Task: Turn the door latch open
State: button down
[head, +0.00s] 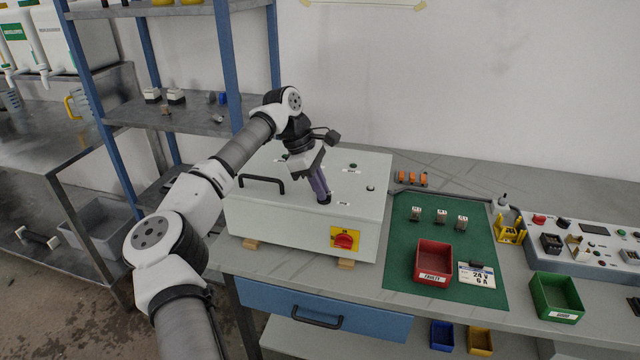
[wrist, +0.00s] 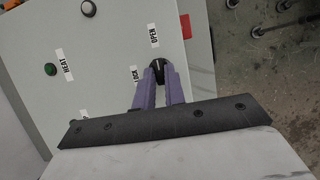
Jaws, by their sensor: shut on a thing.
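The door latch is a small dark knob (head: 324,201) on the sloping top face of the pale grey cabinet (head: 278,222). In the wrist view the latch (wrist: 158,65) sits between the OPEN label (wrist: 153,36) and the partly covered LOCK label (wrist: 134,75). My gripper (head: 322,196) reaches down to it from above with its purple fingers. In the wrist view the two fingers of my gripper (wrist: 158,73) are closed around the latch, one on each side. The fingers hide part of the knob, and I cannot tell its exact turn angle.
A black handle (head: 262,182) and a red switch on a yellow plate (head: 344,240) are on the cabinet. A green mat (head: 400,262) with a red bin (head: 433,262) lies to the right. A blue-posted shelf (head: 228,70) stands behind left.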

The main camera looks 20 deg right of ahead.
dwell(0.3)
jog(key=c, duration=1.5)
grip_release()
jog(key=shift+o, duration=0.2)
jog(key=b+v, duration=0.1)
jog(key=v, duration=1.3)
jog(key=shift+f, duration=0.1)
